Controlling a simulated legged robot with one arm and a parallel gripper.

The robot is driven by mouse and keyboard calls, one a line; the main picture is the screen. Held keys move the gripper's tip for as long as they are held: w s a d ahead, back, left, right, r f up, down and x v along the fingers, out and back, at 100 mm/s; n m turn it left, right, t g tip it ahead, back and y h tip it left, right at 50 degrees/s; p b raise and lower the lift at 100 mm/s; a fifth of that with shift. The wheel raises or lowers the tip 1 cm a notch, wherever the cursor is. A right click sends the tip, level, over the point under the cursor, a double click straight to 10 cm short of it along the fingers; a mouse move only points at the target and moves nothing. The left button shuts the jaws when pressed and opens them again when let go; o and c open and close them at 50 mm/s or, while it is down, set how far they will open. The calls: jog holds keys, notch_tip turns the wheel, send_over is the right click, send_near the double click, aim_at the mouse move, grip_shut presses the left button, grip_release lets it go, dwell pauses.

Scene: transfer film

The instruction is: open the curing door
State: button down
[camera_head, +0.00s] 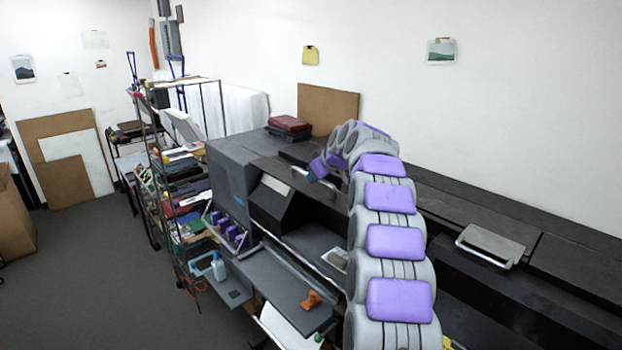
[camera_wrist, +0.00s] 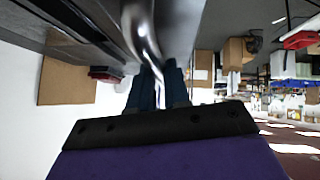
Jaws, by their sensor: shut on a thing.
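The curing door appears to be the dark panel (camera_head: 283,172) on the front of the long black machine. A shiny metal bar handle (camera_head: 328,187) runs along it, partly covered by my gripper (camera_head: 318,174). In the wrist view, the bright curved handle (camera_wrist: 142,30) comes down between the dark blue fingers of my gripper (camera_wrist: 160,82). The fingers are shut on this handle. My purple and grey arm hides part of the machine to the right of the handle. I cannot tell how far the door stands open.
Another lid with a metal handle (camera_head: 490,246) lies on the machine further right. Dark red books (camera_head: 289,125) rest on the machine top. A crowded shelf rack (camera_head: 185,190) stands at the left end. A grey shelf (camera_head: 285,280) juts out below.

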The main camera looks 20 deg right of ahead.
jog(key=shift+w+d+r+y+p, duration=0.15)
jog(key=shift+d+r+p, duration=0.15)
jog(key=shift+d+r, duration=0.15)
jog(key=shift+w+d+r+y+p, duration=0.15)
jog(key=shift+d+r+p, duration=0.1)
jog(key=shift+d+r, duration=0.2)
jog(key=c, duration=1.4)
grip_release()
jog(key=shift+f, duration=0.1)
jog(key=o, duration=0.3)
jog(key=shift+w+d, duration=0.2)
jog(key=shift+d, duration=0.1)
jog(key=shift+s+a, duration=0.15)
jog(key=shift+a, duration=0.05)
jog(key=shift+s+d+r, duration=0.1)
jog(key=shift+s+r, duration=0.15)
jog(key=shift+r, duration=0.15)
jog(key=b+v, duration=0.1)
jog(key=v, duration=1.5)
jog(key=shift+d, duration=0.4)
jog(key=shift+r, duration=0.15)
